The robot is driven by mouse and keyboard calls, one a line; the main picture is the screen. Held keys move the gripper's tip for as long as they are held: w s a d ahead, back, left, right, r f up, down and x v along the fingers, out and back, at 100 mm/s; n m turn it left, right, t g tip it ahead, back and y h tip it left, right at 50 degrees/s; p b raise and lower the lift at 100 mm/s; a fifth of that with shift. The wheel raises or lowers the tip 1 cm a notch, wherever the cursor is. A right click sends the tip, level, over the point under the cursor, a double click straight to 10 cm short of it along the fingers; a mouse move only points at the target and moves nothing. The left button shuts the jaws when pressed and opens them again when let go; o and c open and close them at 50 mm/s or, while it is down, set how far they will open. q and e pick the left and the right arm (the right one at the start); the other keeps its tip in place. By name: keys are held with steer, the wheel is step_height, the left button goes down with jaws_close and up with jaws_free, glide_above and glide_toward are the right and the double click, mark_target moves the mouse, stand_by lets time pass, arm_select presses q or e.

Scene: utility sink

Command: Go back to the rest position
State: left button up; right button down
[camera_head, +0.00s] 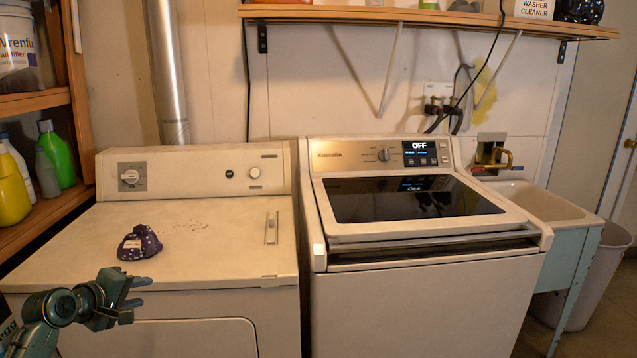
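My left gripper (139,292) is at the lower left, in front of the white dryer (220,230). Its two fingers point right and stand apart, with nothing between them. Part of my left arm shows at the lower left corner. My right gripper is not in view. A dark purple cloth item with white spots (140,243) lies on the dryer top, a little above and behind my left gripper in the picture, apart from it.
The washer (420,265), lid closed and display reading OFF, stands right of the dryer. A utility sink (540,200) and bin (590,275) are further right. Shelves (40,212) with bottles stand at the left. A wall shelf (430,16) hangs above.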

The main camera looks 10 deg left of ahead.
arm_select(q)
steer(key=s+d+f+m+g+p, duration=0.1)
steer(key=s+d+f+m, duration=0.4)
steer(key=d+f, duration=0.3)
steer(key=s+d+f+m+g+p, duration=0.1)
steer(key=s+d+f+m, duration=0.5)
steer(key=d, duration=0.4)
steer(key=s+d+m+h+p, duration=0.1)
steer(key=s+d+m, duration=0.2)
steer(key=s+d, duration=0.3)
steer(key=s+d+m+h+p, duration=0.1)
steer(key=s+d+m+h, duration=0.1)
steer(key=s+d, duration=0.5)
steer(key=d+m, duration=0.1)
steer(key=d, duration=0.3)
steer(key=shift+f+t, duration=0.3)
steer(key=shift+t, duration=0.1)
